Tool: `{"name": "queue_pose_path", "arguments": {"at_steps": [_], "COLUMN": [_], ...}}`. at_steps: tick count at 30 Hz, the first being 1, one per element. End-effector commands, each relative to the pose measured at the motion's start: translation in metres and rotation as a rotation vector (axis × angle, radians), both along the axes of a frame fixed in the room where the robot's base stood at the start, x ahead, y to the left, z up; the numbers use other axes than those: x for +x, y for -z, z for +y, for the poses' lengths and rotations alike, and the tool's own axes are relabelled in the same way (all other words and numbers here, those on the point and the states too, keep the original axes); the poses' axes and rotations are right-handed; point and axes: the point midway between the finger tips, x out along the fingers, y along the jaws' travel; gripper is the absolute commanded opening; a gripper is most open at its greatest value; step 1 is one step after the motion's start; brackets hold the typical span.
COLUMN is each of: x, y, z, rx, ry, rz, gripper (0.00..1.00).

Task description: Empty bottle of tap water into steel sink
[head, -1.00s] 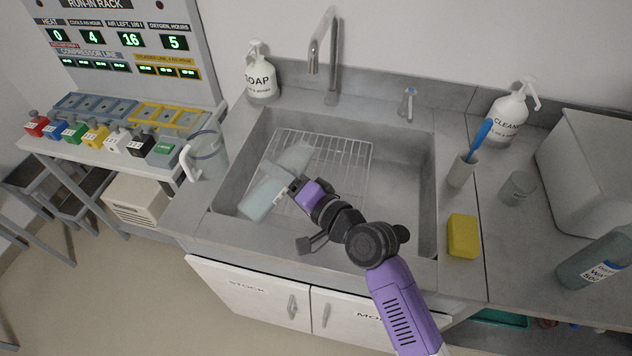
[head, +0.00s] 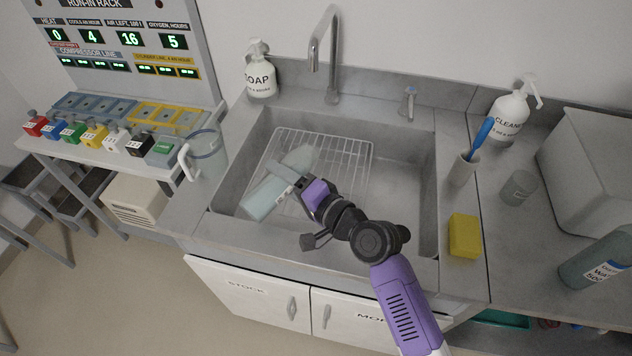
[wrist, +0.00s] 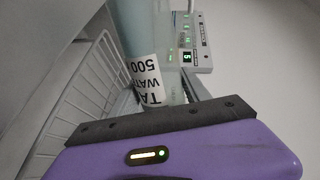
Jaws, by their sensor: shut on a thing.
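The tap water bottle (head: 267,197) is pale, translucent and blue-green. My gripper (head: 292,177) is shut on it and holds it tilted over the steel sink (head: 405,190). In the wrist view the bottle (wrist: 142,40) shows part of a label reading "TA… WAT… 500". One end of the bottle points up and right in the head view, the other down and left. I cannot tell whether any water is leaving it or how much is inside. The sink holds a wire rack (head: 345,160) beneath and beside the bottle.
The faucet (head: 322,50) arches over the sink's back edge. A soap bottle (head: 260,78) and a clear jug (head: 207,155) stand at the left.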

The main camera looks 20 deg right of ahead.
Motion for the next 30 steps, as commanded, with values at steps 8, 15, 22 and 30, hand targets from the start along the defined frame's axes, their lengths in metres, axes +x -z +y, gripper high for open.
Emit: {"name": "queue_pose_path", "arguments": {"at_steps": [8,15,22,30], "x": [0.002,0.002,0.002,0.002], "y": [0.003,0.007,0.010,0.012], "z": [-0.003,-0.003,-0.004,-0.004], "rx": [0.033,0.063,0.087,0.109], "ry": [0.001,0.001,0.001,0.000], "rz": [0.013,0.029,0.041,0.051], "gripper": [0.02,0.02,0.02,0.02]}}
